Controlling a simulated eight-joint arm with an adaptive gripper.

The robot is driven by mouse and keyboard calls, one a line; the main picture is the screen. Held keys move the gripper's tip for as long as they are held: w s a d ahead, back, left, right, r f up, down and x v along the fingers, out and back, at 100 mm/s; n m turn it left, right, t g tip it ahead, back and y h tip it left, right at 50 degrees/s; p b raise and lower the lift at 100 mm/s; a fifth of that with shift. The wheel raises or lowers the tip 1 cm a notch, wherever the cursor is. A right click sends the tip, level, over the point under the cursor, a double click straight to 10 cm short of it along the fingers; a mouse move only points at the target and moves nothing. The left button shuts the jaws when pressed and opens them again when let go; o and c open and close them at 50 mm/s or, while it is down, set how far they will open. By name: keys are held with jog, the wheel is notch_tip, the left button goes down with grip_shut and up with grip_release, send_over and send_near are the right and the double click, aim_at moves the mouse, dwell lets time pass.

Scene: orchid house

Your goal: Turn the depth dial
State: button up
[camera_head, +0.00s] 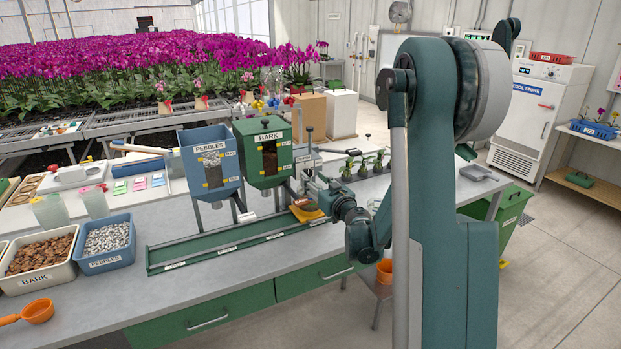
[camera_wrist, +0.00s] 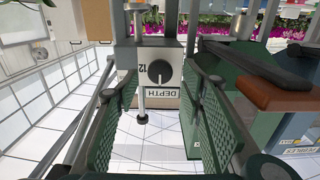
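The depth dial (camera_wrist: 159,73) is a dark round knob with a pale pointer mark on a light plate labelled DEPTH (camera_wrist: 155,90), with the number 12 beside it. It shows upper middle in the wrist view; I cannot make it out in the head view. My gripper (camera_wrist: 160,80) is open, its two green ribbed finger pads on either side of the dial in the picture. No contact with the dial shows, and nothing is between the pads. In the head view my gripper (camera_head: 314,186) is beside the press post at the bench's right part.
The green BARK hopper (camera_head: 264,152) and blue PEBBLES hopper (camera_head: 211,160) stand left of my gripper, over a green rail (camera_head: 215,246). Bins of bark (camera_head: 38,258) and pebbles (camera_head: 105,243) are at left. Small potted plants (camera_head: 364,167) stand behind.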

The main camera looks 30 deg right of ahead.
aim_at(307, 173)
jog(key=shift+w, duration=1.45)
jog(key=shift+c, duration=0.2)
jog(key=c, duration=0.8)
